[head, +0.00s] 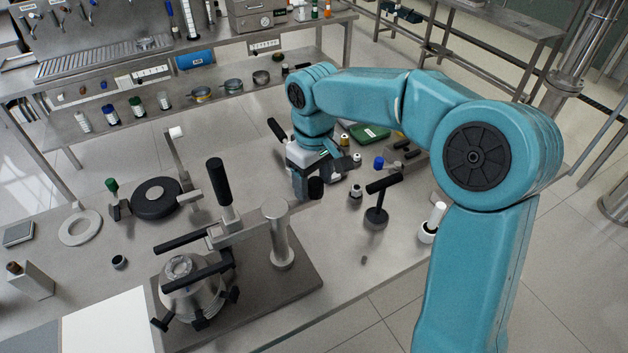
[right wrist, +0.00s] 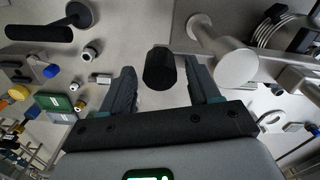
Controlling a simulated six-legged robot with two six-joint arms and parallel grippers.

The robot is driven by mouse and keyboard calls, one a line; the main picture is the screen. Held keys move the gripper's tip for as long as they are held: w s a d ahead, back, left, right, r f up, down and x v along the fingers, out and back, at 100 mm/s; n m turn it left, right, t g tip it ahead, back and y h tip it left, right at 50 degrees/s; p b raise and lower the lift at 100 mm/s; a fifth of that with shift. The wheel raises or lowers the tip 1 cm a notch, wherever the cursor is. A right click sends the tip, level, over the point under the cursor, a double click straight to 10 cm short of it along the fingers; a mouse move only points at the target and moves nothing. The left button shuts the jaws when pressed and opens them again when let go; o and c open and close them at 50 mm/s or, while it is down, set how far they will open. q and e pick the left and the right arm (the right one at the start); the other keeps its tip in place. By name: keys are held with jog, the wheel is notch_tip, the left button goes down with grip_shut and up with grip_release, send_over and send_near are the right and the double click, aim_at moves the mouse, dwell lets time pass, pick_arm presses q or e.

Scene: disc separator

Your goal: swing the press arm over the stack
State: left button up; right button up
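A metal post (head: 280,240) stands on the grey base plate (head: 285,292). A grey bar (head: 243,233), which looks like the press arm, runs left from it towards an upright black handle (head: 219,183). Left of the bar is a round metal body (head: 192,300) with black knobs and black bars above it; I cannot make out the stack inside. My right gripper (head: 309,187) is behind the post, pointing down and open. In the right wrist view a short black cylinder (right wrist: 160,68) lies between its fingers (right wrist: 162,92), with gaps; the post (right wrist: 235,68) is beside it. My left gripper is out of view.
A black T-handled tool (head: 377,205) stands right of the post, with small bottles and a green box (head: 369,134) behind. A black disc (head: 156,198) and a pale ring (head: 80,228) lie on the left. The table's front right edge is close.

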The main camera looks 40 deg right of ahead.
jog(key=shift+s, duration=0.1)
jog(key=shift+r, duration=0.3)
notch_tip(320, 180, up, 16)
jog(key=p, duration=0.1)
jog(key=shift+f, duration=0.2)
jog(key=shift+s+f, duration=0.1)
dwell(0.4)
